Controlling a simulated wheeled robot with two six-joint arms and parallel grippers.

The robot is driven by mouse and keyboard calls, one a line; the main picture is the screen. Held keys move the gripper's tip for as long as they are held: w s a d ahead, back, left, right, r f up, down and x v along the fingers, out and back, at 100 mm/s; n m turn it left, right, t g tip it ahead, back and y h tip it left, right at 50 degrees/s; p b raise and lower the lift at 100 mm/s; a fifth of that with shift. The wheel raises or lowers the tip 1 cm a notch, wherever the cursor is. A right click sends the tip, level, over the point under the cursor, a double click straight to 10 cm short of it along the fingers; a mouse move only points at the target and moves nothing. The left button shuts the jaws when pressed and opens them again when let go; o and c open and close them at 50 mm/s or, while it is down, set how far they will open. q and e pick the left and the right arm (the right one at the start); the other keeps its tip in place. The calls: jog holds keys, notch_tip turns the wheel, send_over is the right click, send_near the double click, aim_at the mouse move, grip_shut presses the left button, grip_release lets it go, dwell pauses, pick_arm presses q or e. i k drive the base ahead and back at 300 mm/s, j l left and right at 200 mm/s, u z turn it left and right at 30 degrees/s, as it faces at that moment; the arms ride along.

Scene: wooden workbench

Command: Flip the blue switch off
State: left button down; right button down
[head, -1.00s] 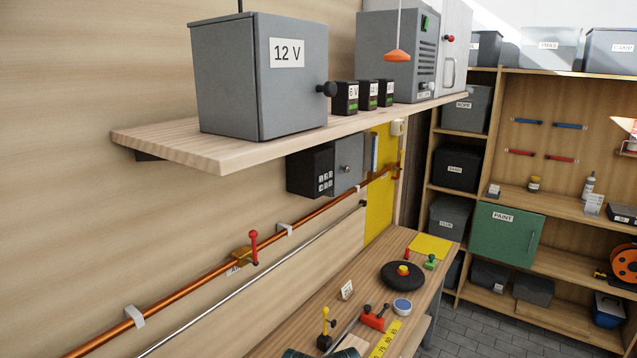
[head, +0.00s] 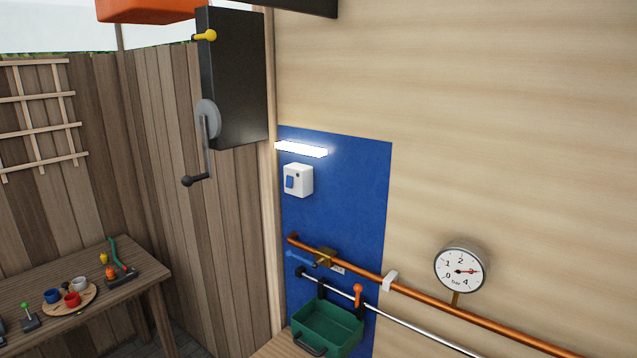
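A white switch box (head: 299,180) with a blue rocker switch (head: 290,182) on its front left is mounted on the blue wall panel (head: 350,200) in the head view. A lit white lamp bar (head: 302,149) is fixed just above it. I cannot tell the rocker's exact position at this size. Neither of my grippers shows in the head view.
Below the switch, a copper pipe (head: 420,297) with a blue-handled valve (head: 325,258) runs along the wall to a pressure gauge (head: 461,268). A black box (head: 236,80) with a crank hangs left.

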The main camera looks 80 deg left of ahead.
aim_at(289, 179)
jog(key=u, duration=3)
